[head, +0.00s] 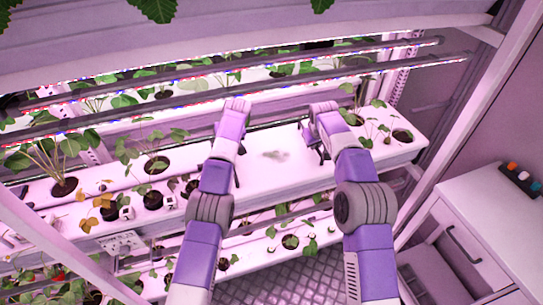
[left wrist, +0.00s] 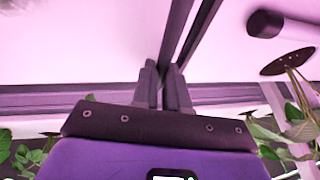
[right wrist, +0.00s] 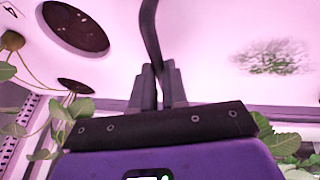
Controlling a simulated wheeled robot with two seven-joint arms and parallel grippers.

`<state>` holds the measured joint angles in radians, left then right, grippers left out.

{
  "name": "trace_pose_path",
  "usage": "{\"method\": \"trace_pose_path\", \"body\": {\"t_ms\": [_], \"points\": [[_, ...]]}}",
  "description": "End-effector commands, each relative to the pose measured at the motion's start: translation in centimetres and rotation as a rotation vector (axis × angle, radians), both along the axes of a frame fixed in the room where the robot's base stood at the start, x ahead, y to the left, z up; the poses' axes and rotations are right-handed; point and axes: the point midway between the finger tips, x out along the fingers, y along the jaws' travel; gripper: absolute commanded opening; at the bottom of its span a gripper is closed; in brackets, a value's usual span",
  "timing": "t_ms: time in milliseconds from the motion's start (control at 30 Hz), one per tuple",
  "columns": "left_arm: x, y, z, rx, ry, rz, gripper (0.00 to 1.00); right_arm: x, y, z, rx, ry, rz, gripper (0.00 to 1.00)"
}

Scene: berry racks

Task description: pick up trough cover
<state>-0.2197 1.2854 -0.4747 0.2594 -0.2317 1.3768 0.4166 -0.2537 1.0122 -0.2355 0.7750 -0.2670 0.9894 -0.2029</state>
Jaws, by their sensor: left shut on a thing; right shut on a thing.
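The trough cover (head: 265,170) is a pale, flat panel with a faint greenish blotch in its middle. It lies along the trough on the middle rack level. My left gripper (head: 243,140) is at its left part and my right gripper (head: 308,137) at its right part. In the left wrist view, my left gripper (left wrist: 163,88) is shut on a thin dark strip over the pale surface (left wrist: 80,45). In the right wrist view, my right gripper (right wrist: 155,85) is shut on a similar dark, curved strip. The strips look like handles on the cover. The fingertips are partly hidden in the head view.
Potted plants (head: 155,165) stand in dark holes left of the cover, and more holes (head: 402,136) lie to its right. Light bars (head: 230,65) cross above and behind. A lower plant row (head: 290,242) runs beneath. A white cabinet (head: 480,235) stands at right.

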Motion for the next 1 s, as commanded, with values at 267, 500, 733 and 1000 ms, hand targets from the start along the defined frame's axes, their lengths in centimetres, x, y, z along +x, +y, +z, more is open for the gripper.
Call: {"method": "trace_pose_path", "body": {"t_ms": [267,500,733,1000], "points": [[0.0,0.0,0.2,0.001,-0.002,0.0,0.0,0.0,0.0,0.2,0.0,-0.002,0.0,0.0],[0.0,0.0,1.4,0.001,-0.002,0.0,0.0,0.0,0.0,1.4,0.0,-0.002,0.0,0.0],[0.0,0.0,3.5,0.001,-0.002,0.0,0.0,0.0,0.0,3.5,0.0,-0.002,0.0,0.0],[0.0,0.0,5.1,0.0,-0.001,0.0,0.0,0.0,0.0,5.1,0.0,-0.001,0.0,0.0]]}}
